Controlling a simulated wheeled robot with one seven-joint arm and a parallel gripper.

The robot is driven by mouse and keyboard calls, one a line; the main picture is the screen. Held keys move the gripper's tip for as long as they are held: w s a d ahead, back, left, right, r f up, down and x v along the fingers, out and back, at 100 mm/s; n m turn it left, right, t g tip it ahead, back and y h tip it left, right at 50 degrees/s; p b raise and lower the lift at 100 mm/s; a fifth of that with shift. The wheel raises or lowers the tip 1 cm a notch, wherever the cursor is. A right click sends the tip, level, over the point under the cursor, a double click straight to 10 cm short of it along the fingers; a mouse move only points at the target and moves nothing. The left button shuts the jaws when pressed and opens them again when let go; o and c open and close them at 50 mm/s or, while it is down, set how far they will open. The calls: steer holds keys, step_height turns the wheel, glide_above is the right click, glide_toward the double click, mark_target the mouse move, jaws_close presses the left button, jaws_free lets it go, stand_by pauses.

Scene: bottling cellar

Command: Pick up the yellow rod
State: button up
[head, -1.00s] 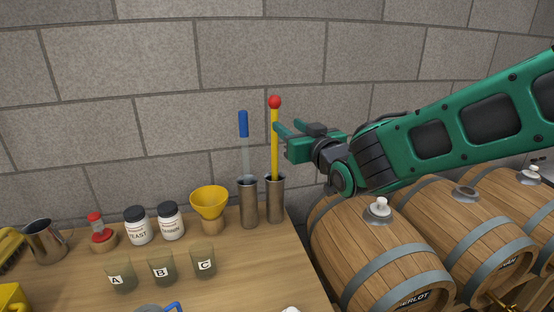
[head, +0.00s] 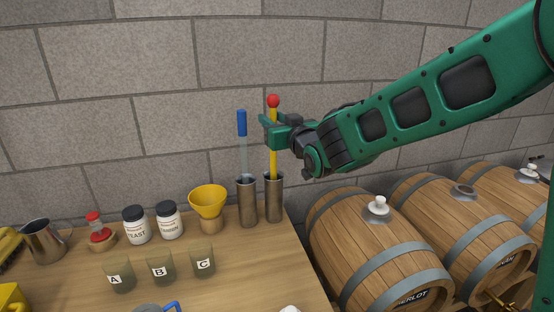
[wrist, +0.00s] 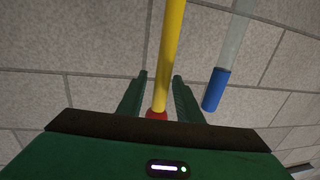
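The yellow rod (head: 273,145) stands upright in the right metal cylinder (head: 274,200) at the table's right back, its red ball (head: 273,101) on top. My gripper (head: 266,128) is at the rod's upper part, just below the ball. In the wrist view the yellow rod (wrist: 169,55) runs between the two open fingers (wrist: 160,92), with a gap visible on each side. Its red ball shows low between them, partly hidden by the gripper body.
A blue-handled clear rod (head: 242,124) stands in the left cylinder (head: 247,203), close beside the yellow rod; its blue handle (wrist: 216,89) is just outside one finger. A yellow funnel (head: 208,201), jars and lettered cups stand left. Barrels (head: 375,245) lie right, a stone wall behind.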

jaws_close()
steer(key=shift+r, duration=0.1)
step_height(320, 180, up, 18)
stand_by(0.6)
steer(key=shift+s, duration=0.1)
stand_by(0.8)
